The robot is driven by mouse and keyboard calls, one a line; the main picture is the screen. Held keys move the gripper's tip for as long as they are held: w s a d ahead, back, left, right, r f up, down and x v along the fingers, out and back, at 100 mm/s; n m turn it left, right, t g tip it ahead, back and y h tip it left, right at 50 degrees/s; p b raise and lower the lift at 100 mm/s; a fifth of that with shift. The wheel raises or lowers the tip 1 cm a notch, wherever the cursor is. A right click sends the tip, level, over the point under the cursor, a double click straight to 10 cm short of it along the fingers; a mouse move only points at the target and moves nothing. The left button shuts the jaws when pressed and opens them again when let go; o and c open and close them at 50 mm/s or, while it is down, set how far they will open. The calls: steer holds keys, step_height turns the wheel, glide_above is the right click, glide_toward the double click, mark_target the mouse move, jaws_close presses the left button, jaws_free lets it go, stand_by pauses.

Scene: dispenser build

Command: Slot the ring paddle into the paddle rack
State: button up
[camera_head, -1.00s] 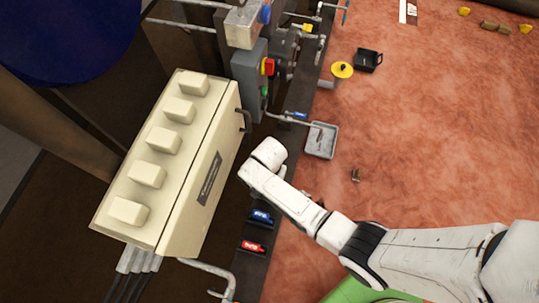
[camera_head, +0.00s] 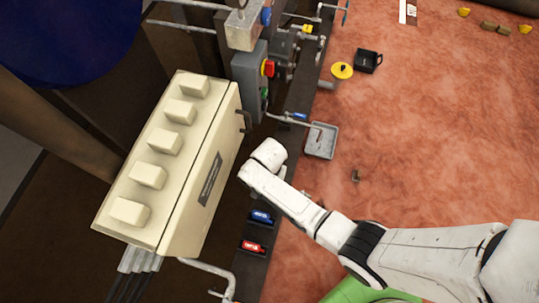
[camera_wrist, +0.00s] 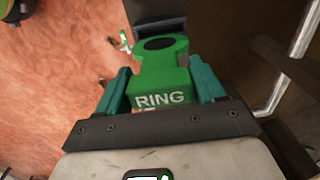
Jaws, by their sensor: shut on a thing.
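The ring paddle (camera_wrist: 152,78) is green, with the white word RING on its face and a dark round opening in its far end. It shows in the wrist view. My gripper (camera_wrist: 164,72) has its teal fingers shut on the paddle's two sides. A dark ribbed block (camera_wrist: 155,12) lies just beyond the paddle's far end; I cannot tell whether it is part of the paddle rack or whether they touch. In the head view my arm's white end hides the gripper and the paddle. A blue labelled piece (camera_head: 261,216) and a red one (camera_head: 253,246) sit on a dark ledge.
A cream cabinet (camera_head: 182,160) with several blocks on top stands left of my arm. A metal pipe (camera_wrist: 292,65) runs along the right in the wrist view. A grey tray (camera_head: 321,141) lies beyond my arm. The reddish floor at right is mostly clear.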

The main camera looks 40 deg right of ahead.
steer(key=shift+f+b, duration=3.2)
steer(key=shift+f, duration=0.85)
stand_by(0.5)
steer(key=o, duration=1.5)
steer(key=shift+c, duration=0.2)
steer(key=shift+o, duration=0.2)
steer(key=shift+r+p, duration=3.9)
steer(key=shift+r, duration=0.1)
